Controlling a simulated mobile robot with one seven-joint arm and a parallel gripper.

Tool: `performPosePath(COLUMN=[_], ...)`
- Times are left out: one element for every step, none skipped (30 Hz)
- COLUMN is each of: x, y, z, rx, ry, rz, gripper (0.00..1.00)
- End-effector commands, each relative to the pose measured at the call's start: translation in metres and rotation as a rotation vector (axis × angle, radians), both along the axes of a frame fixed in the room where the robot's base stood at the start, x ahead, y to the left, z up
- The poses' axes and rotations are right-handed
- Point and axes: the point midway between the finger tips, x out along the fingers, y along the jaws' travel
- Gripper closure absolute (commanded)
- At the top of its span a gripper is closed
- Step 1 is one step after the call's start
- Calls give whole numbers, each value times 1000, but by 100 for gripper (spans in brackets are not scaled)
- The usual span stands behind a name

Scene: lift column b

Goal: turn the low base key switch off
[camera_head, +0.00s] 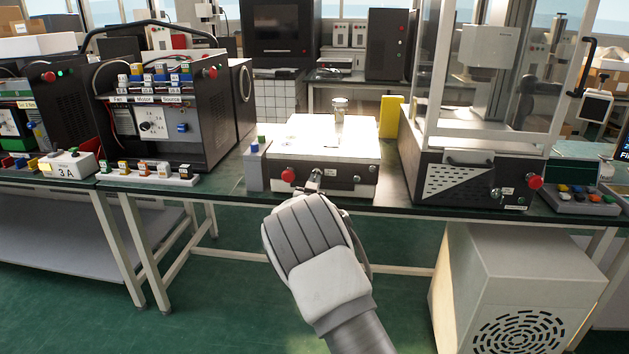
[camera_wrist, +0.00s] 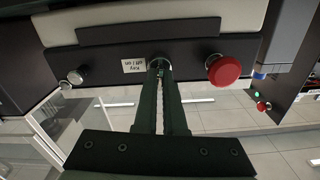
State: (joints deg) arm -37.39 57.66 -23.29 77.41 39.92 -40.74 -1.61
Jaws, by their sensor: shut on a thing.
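The low base (camera_head: 310,139) is a white-topped box with a dark front panel on the green bench. Its key switch (camera_wrist: 159,62) is a small metal part on that panel, beside a white key label (camera_wrist: 133,65). A red mushroom button (camera_head: 288,174) sits left of it in the head view; it also shows in the wrist view (camera_wrist: 224,69). My gripper (camera_head: 316,187) is at the front panel. In the wrist view my gripper (camera_wrist: 162,72) is shut on the key, its fingertips close together there. They hide most of the key, so I cannot tell its position.
A small grey box (camera_head: 254,169) with coloured buttons stands left of the base. A clear-walled machine (camera_head: 466,180) with its own red button (camera_head: 536,182) stands to the right. Black electrical units (camera_head: 175,120) stand farther left. A white vented cabinet (camera_head: 515,290) is below the bench at right.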

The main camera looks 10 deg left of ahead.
Motion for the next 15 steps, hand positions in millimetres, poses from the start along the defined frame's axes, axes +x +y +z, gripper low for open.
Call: performPosePath(x=[0, 0, 0, 0, 0, 0, 0, 0, 0, 0, 0, 0, 0, 0, 0], y=[1, 1, 1, 1, 1, 1, 1, 1, 1, 1, 1, 1, 1, 1, 1], z=[0, 0, 0, 0, 0, 0, 0, 0, 0, 0, -1, -1, -1, -1, -1], rx=[-30, -46, -67, -81, -94, -109, -120, -130, -141, -148, -155, -162, -166, -169, -172], ry=[3, 4, 4, 5, 5, 6, 5, 5, 6, 6, 6, 7, 7, 7, 7], rz=[0, 0, 0, 0, 0, 0, 0, 0, 0, 0, 0, 0, 0, 0, 0], gripper=[100, 100, 100, 100, 100, 100, 100, 100, 100, 100, 100, 100, 100, 100, 100])
